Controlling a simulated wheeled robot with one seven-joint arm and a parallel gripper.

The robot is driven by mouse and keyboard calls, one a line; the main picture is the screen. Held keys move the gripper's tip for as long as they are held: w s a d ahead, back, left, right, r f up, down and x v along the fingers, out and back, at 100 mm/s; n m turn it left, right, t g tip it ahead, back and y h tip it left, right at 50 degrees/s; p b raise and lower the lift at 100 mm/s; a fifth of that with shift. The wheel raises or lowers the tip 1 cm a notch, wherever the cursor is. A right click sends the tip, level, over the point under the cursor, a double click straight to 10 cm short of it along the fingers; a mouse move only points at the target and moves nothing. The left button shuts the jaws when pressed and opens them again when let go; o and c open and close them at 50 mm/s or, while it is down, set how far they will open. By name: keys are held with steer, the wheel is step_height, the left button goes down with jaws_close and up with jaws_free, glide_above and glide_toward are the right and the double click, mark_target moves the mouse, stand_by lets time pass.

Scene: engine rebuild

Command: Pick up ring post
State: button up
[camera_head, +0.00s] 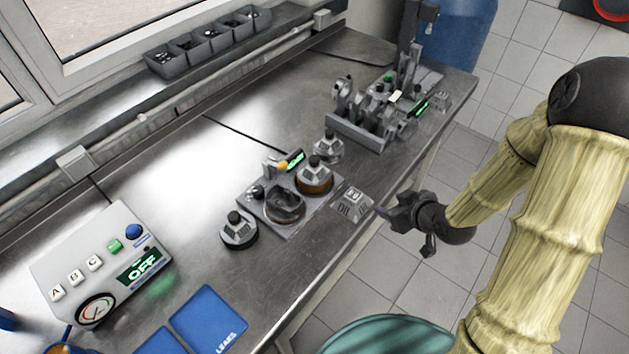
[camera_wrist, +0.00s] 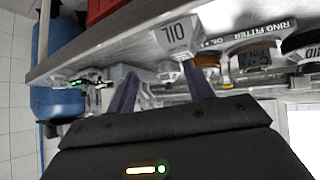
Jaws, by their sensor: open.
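Several grey, dark-knobbed posts stand around the ring fitter plate (camera_head: 257,205) on the bench; I cannot tell for certain which is the ring post. One post with a brown band (camera_head: 315,178) stands on the plate's right part. Another post (camera_head: 238,232) stands left of the plate, and a third post (camera_head: 327,148) stands behind it. My gripper (camera_head: 383,211) is beyond the bench's front edge, right of the plate and apart from the posts. In the wrist view my gripper (camera_wrist: 161,88) has its two fingers spread, with nothing between them.
A grey block labelled OIL (camera_wrist: 176,37) lies near my fingers; it also shows on the bench edge in the head view (camera_head: 352,203). A dark round dish (camera_head: 285,205) sits on the plate. An engine stand (camera_head: 362,135) is behind; a control box (camera_head: 100,265) is left.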

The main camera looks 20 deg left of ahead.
mark_target(317, 164)
steer(key=a+y+b, duration=0.1)
steer(key=a+y, duration=0.1)
steer(key=a+f+n+t+y+b, duration=0.1)
steer(key=a+y, duration=0.2)
steer(key=s+a+t+y+b, duration=0.1)
steer(key=a+y, duration=0.1)
steer(key=shift+s+a+f+n, duration=0.1)
steer(key=shift+a+f+n, duration=0.2)
steer(key=shift+a+f, duration=0.05)
steer(key=shift+s+a+r+t+y, duration=0.15)
steer(key=shift+r+t+y, duration=0.1)
steer(key=shift+r+y, duration=0.2)
steer(key=shift+s+a+r+t+y, duration=0.15)
steer(key=shift+r+t+y, duration=0.15)
steer(key=shift+y, duration=0.15)
steer(key=shift+w, duration=0.1)
steer(key=p+x, duration=0.4)
steer(key=x, duration=0.7)
steer(key=shift+w+a, duration=0.1)
steer(key=shift+a, duration=0.1)
steer(key=shift+w+a+f, duration=0.1)
steer(key=shift+w+a, duration=0.15)
steer(key=shift+a, duration=0.05)
